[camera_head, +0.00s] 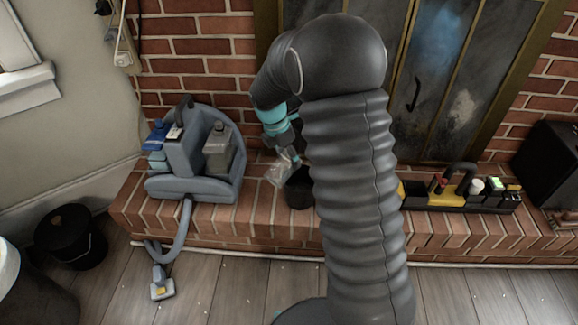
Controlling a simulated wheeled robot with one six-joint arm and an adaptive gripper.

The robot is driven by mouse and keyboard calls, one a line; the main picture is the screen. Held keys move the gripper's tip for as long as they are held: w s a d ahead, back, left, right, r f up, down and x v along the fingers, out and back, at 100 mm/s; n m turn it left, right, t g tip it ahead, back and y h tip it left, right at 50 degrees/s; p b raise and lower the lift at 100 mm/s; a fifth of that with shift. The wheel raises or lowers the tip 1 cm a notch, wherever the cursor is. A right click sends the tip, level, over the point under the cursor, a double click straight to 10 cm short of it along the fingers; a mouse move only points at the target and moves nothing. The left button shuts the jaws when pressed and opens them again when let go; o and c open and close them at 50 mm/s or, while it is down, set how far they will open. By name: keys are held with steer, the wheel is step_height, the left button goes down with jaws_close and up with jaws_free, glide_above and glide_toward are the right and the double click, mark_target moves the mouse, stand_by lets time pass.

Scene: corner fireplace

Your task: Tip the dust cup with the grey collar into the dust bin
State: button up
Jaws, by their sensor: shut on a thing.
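My gripper (290,154) hangs below the teal wrist section of my arm, above the brick hearth. It is shut on a clear, see-through cup (279,173), which looks tilted. The cup is small in view, and I cannot make out a grey collar on it. A dark, open-topped bin (298,192) stands on the hearth just right of and below the cup, partly hidden behind my arm. The cup is close to its rim; I cannot tell whether they touch. Any contents of the cup or bin are too small to tell.
A grey-blue carpet cleaner (186,160) stands on the hearth at left, its hose and nozzle (162,286) reaching the floor. A black bucket (72,236) stands on the floor at left. A tool caddy (455,198) and a black box (548,165) are at right.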

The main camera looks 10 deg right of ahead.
steer(key=shift+r+t+h+b, duration=0.8)
steer(key=shift+r+h+b, duration=0.55)
steer(key=shift+b, duration=1.95)
steer(key=shift+d+r+t+h+b, duration=0.1)
steer(key=shift+r+t+h+b, duration=0.2)
steer(key=shift+h, duration=0.25)
steer(key=shift+r+t+h+b, duration=0.1)
steer(key=shift+r+h+b, duration=0.05)
steer(key=shift+h+b, duration=0.3)
steer(key=shift+r+h, duration=0.45)
steer(key=r+h, duration=0.1)
steer(key=r+t+h, duration=0.1)
steer(key=h, duration=0.1)
steer(key=r+t+h, duration=0.1)
steer(key=shift+w+d+m, duration=0.25)
steer(key=shift+d+m, duration=0.15)
